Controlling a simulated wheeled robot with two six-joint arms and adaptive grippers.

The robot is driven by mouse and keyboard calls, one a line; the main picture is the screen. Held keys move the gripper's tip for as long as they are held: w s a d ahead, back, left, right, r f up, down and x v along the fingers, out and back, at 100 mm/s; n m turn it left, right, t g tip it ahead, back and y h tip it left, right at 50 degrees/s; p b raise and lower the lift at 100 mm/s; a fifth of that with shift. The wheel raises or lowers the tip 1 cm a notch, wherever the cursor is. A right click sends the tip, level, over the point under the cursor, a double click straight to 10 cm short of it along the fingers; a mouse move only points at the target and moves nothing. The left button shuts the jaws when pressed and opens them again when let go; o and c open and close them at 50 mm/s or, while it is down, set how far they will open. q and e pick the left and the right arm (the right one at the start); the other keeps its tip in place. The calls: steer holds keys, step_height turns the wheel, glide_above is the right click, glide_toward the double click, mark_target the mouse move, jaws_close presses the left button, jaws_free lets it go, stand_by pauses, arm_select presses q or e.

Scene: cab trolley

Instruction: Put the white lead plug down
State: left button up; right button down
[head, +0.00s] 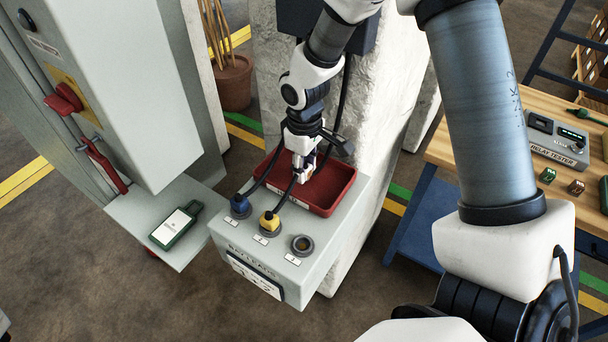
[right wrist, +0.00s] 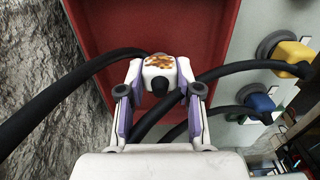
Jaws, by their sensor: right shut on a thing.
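The white lead plug (right wrist: 159,68), with an orange-brown mark on its end, is between the fingertips of my right gripper (head: 303,168). In the right wrist view the two fingers (right wrist: 160,85) close on it from both sides. The gripper points down over the red tray (head: 343,188) on the grey lead box (head: 338,240). I cannot tell whether the plug touches the tray floor. A blue plug (head: 239,205) and a yellow plug (head: 269,221) sit in sockets in front of the tray. The socket (head: 302,244) to their right is empty. My left gripper is out of view.
Black leads cross near the gripper. A cabinet with a red handle (head: 64,99) stands at left, above a shelf holding a green handheld device (head: 176,225). A rough pale pillar (head: 385,110) rises behind the box. A wooden bench (head: 470,135) with a relay tester (head: 558,139) is at right.

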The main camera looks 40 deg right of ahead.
mark_target(305, 165)
steer(key=shift+w+d+f, duration=0.2)
steer(key=shift+w+d, duration=0.1)
steer(key=shift+s+a, duration=0.15)
steer(key=c, duration=0.8)
jaws_free()
steer(key=shift+f, duration=0.15)
step_height(305, 165, up, 12)
steer(key=shift+r, duration=0.25)
